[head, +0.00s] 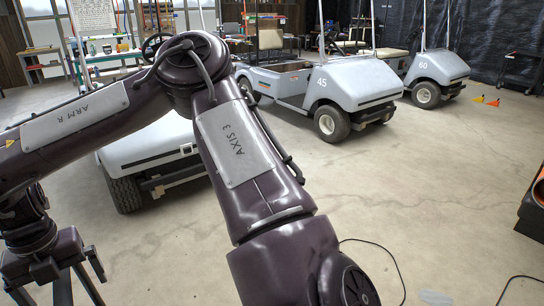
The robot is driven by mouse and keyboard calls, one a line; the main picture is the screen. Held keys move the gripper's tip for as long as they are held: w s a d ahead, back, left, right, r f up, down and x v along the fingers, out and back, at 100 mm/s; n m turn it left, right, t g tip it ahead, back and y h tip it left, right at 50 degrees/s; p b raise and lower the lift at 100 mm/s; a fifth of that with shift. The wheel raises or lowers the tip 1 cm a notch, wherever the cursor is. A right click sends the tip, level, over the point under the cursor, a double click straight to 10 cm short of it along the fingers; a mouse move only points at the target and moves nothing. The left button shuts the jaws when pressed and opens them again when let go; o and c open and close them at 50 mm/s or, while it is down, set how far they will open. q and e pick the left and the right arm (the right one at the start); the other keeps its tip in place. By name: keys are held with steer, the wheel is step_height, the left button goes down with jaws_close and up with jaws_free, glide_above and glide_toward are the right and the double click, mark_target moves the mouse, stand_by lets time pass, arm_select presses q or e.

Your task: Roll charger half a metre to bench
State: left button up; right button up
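I cannot pick out the charger for certain. A dark box-like thing with an orange rounded part (539,190) is cut off by the right edge; I cannot tell what it is. A workbench with a pale top and blue-green legs (108,58) stands at the back left, partly hidden by my arm. My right arm, marked ARM R, rises from the bottom, bends at the elbow and reaches left. Its gripper (58,285) hangs at the bottom left, apart from any object I can see. Its fingertips are cut off. My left gripper is out of view.
A grey cart marked 45 (338,83) and another marked 60 (437,67) stand behind. A third cart (150,150) is partly hidden behind my arm. Thin black cables (388,255) lie on the floor. Small orange and yellow items (487,100) lie back right. The central-right floor is mostly clear.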

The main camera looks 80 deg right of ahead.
stand_by(0.3)
steer(key=shift+r+p, duration=3)
steer(key=shift+r, duration=1.5)
